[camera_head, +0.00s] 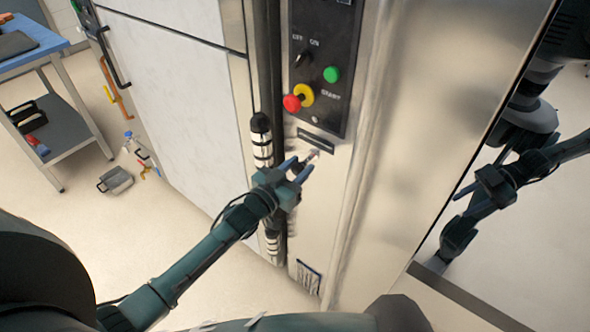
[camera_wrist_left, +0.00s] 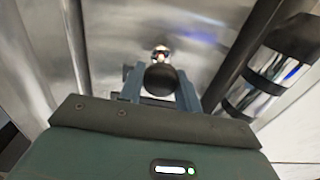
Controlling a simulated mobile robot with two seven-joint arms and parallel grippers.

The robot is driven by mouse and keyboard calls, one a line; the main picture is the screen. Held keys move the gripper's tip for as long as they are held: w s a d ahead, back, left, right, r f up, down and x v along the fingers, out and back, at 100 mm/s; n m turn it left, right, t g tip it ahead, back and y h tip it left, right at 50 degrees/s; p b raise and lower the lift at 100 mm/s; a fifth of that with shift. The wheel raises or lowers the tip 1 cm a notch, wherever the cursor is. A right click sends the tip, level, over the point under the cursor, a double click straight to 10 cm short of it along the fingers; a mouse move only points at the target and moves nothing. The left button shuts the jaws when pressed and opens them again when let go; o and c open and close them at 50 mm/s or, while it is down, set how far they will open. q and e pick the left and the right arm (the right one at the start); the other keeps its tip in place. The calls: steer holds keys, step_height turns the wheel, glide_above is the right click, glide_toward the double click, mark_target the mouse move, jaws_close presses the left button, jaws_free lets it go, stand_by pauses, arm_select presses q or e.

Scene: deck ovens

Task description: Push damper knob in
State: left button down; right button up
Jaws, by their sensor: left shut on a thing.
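The damper knob is a round black ball (camera_wrist_left: 161,79) on a short shiny metal stem (camera_wrist_left: 161,54), seen in the left wrist view. It stands out from a steel panel. My left gripper (camera_head: 303,164) is shut on the knob, with one blue-grey finger on each side of the ball. In the head view the gripper is at the steel front of the oven, just below the control panel (camera_head: 320,65); its fingers mostly hide the knob there. My right gripper does not show directly.
Above are a red knob on a yellow base (camera_head: 298,99) and a green button (camera_head: 331,74). A dark vertical handle with shiny bands (camera_head: 261,145) stands close left of my gripper. A mirror-like surface at right shows a robot arm. A blue-topped cart (camera_head: 40,45) stands far left.

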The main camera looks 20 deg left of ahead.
arm_select(q)
steer(key=shift+w+d+f, duration=0.1)
steer(key=shift+w+d, duration=0.1)
steer(key=shift+w, duration=0.4)
steer(key=shift+s, duration=0.1)
steer(key=c, duration=1)
jaws_free()
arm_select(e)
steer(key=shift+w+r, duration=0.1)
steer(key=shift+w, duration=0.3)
arm_select(q)
steer(key=shift+s+a, duration=0.1)
steer(key=shift+s, duration=0.05)
steer(key=v, duration=1.3)
